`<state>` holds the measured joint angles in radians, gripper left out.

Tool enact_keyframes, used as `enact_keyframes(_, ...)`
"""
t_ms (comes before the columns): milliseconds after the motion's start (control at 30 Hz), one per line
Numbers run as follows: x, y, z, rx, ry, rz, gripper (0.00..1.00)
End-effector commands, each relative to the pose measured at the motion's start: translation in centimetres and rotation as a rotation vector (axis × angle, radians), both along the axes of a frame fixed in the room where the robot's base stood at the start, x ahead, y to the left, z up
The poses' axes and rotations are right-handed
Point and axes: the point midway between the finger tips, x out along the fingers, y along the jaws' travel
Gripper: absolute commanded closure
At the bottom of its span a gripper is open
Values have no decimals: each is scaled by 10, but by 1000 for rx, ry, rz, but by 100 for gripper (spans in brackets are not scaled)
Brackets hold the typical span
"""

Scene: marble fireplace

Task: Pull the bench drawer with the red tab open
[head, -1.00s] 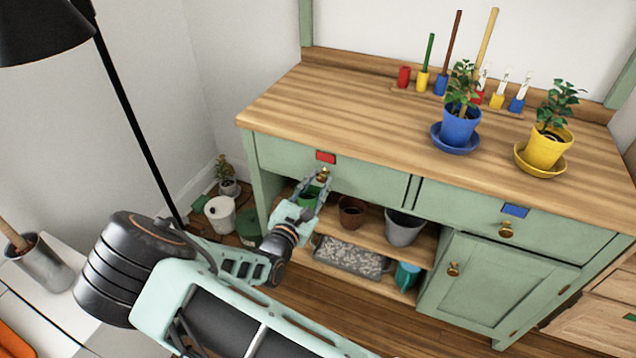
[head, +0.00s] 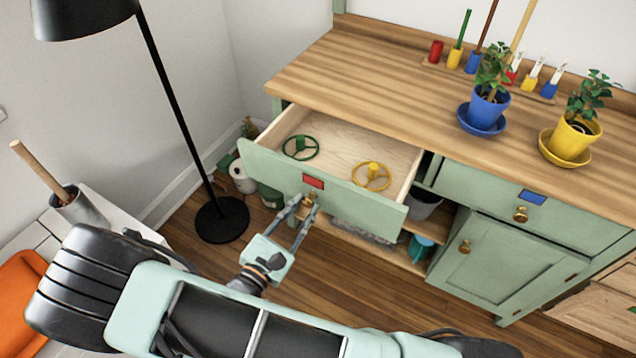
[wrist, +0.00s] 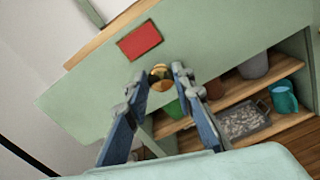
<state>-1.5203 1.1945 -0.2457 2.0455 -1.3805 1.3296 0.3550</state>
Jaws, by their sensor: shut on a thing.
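The bench drawer with the red tab (head: 314,182) stands well out from the green bench, its inside open to view. A green wheel-shaped thing (head: 301,147) and a yellow one (head: 371,176) lie in it. My gripper (head: 307,203) is at the drawer front, shut on the brass knob just below the red tab. In the wrist view, the knob (wrist: 160,76) shows between the fingertips, with the red tab (wrist: 139,41) up and left of it.
A black floor lamp (head: 222,219) stands left of the drawer. The other drawer, with a blue tab (head: 533,198), is closed. A blue pot (head: 487,108) and a yellow pot (head: 572,138) stand on the bench top.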

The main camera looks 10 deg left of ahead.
Motion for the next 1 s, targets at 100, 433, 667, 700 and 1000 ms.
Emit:
enact_keyframes(100, -25, 10, 0, 0, 0, 2, 100)
enact_keyframes(433, -66, 24, 0, 1, 0, 0, 100)
enact_keyframes(667, -74, 27, 0, 0, 0, -1, 100)
enact_keyframes(700, -74, 27, 0, 0, 0, -1, 100)
enact_keyframes(1000, -74, 27, -1, 0, 0, -1, 74)
